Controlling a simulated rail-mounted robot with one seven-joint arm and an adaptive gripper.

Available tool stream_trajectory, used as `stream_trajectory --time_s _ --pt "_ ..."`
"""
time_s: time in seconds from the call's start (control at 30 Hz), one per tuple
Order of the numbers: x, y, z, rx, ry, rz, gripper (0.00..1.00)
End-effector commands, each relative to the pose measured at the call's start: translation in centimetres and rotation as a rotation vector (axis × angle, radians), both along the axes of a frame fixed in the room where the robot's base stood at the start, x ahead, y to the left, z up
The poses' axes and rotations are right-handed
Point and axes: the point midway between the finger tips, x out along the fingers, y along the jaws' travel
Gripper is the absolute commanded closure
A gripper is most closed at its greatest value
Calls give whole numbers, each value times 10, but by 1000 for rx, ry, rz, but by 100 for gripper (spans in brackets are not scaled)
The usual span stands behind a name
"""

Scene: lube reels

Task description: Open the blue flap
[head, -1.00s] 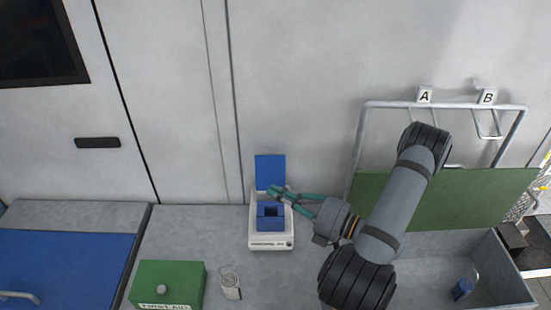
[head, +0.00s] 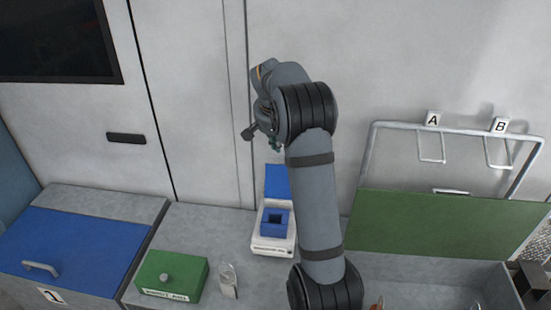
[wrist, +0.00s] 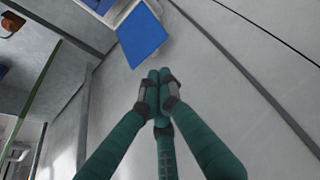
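The blue flap (head: 75,245) is a wide blue lid lying shut over the bin marked 1 at the lower left of the head view. A pale bar handle (head: 41,268) sits near its front left. My gripper (wrist: 160,82) has teal fingers, drawn together with nothing seen between their tips. In the head view, little of the gripper (head: 274,143) shows beside my raised arm, in front of the wall, well right of the flap and apart from it.
A white device (head: 262,243) with a blue block and an upright blue panel (head: 278,182) stands mid-bench; the panel also shows in the wrist view (wrist: 143,38). A green first-aid box (head: 170,275) stands between it and the flap. A green lid (head: 420,222) stands raised at right.

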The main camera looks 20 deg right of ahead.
Motion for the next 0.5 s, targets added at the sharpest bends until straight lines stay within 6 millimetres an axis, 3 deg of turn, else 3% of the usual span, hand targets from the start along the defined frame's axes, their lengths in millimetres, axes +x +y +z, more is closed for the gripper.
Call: stream_trajectory --time_s 0.3,0.5 --pt "17 -13 -50 4 7 -4 100" --pt "25 -17 -71 5 5 -5 100"
